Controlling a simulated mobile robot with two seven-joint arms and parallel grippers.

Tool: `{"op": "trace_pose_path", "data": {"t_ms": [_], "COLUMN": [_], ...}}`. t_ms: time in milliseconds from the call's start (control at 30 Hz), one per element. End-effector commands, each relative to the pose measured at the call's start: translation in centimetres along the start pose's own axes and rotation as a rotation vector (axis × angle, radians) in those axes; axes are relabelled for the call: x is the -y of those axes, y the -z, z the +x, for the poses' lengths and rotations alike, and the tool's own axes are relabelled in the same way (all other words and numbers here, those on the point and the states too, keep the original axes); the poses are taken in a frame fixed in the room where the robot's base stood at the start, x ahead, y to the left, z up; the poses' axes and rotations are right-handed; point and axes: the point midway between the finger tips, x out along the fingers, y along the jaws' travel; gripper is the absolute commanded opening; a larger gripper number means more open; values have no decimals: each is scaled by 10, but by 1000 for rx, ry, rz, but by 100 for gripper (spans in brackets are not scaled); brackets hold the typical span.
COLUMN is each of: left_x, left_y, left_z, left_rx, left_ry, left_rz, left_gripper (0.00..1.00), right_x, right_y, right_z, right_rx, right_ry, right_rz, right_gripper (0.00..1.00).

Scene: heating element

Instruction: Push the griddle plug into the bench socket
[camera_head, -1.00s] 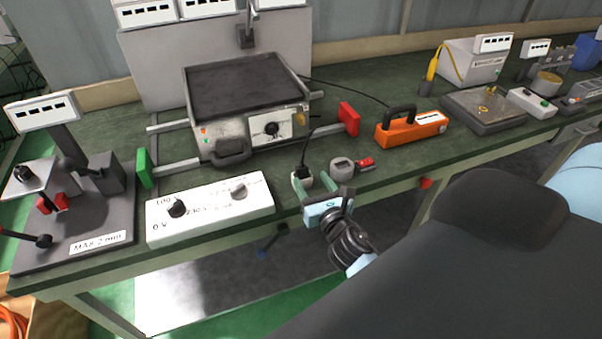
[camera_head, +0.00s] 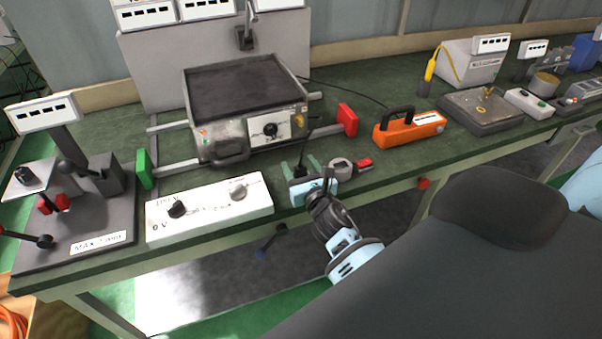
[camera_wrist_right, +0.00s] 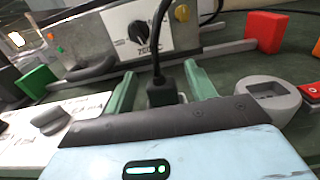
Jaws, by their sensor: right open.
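The griddle (camera_head: 247,100) stands at the back of the bench, and its black cord runs down to the black griddle plug (camera_head: 300,171). The plug is upright between the open fingers of my right gripper (camera_head: 301,166), with a finger on each side. In the right wrist view the plug (camera_wrist_right: 161,93) shows between the two green fingers (camera_wrist_right: 162,88), with gaps on both sides. My left gripper is not in view.
A white control box (camera_head: 209,208) with two knobs lies left of the gripper. A round grey piece (camera_head: 341,168) and a red switch (camera_head: 363,162) sit close on the right.

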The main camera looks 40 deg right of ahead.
Motion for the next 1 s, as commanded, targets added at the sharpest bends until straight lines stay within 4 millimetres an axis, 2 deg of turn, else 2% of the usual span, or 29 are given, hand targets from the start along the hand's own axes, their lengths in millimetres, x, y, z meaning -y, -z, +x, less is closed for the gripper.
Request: {"op": "trace_pose_path", "data": {"t_ms": [167,433,800,1000], "left_x": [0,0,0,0], "left_y": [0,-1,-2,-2], "left_z": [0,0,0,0], "left_rx": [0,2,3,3], "left_ry": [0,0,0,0], "left_rz": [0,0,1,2], "left_gripper": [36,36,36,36], "right_x": [0,0,1,1], "right_y": [0,1,1,0], "right_z": [16,18,18,18], "right_rx": [0,-1,-1,0], "right_ry": [0,0,0,0], "right_rz": [1,0,0,0], "right_gripper": [55,55,7,7]}}
